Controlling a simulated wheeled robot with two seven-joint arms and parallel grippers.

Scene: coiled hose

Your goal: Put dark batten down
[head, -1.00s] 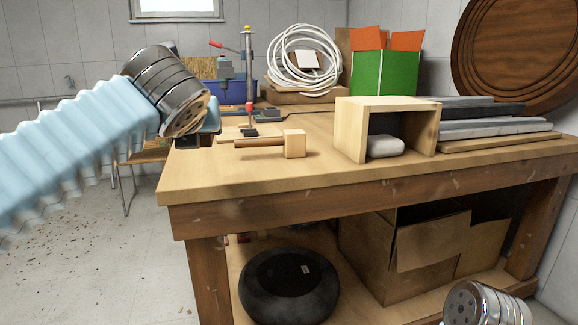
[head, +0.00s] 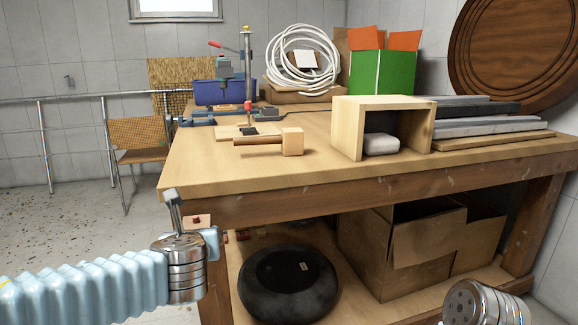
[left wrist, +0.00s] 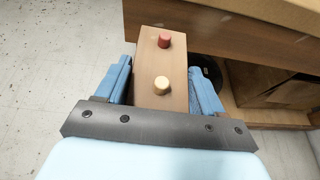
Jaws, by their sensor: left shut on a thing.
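My left gripper (left wrist: 163,84) is shut on a brown wooden batten (left wrist: 150,60), one blue finger on each side. The batten carries a red peg and a cream peg on its upper face. In the head view only a small part of the batten (head: 196,221) shows beside the left wrist, in front of the workbench's left front corner and below the top's edge. A dark grey board (head: 478,108) lies in a stack at the bench's right. My right wrist shows at the lower right; its gripper is out of view.
The workbench top (head: 240,180) has clear room along its front. A mallet (head: 290,142), an open wooden box (head: 348,135) and a white coiled hose (head: 290,60) are on it. A black round object (head: 288,285) and a cardboard box (head: 420,250) stand on the lower shelf.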

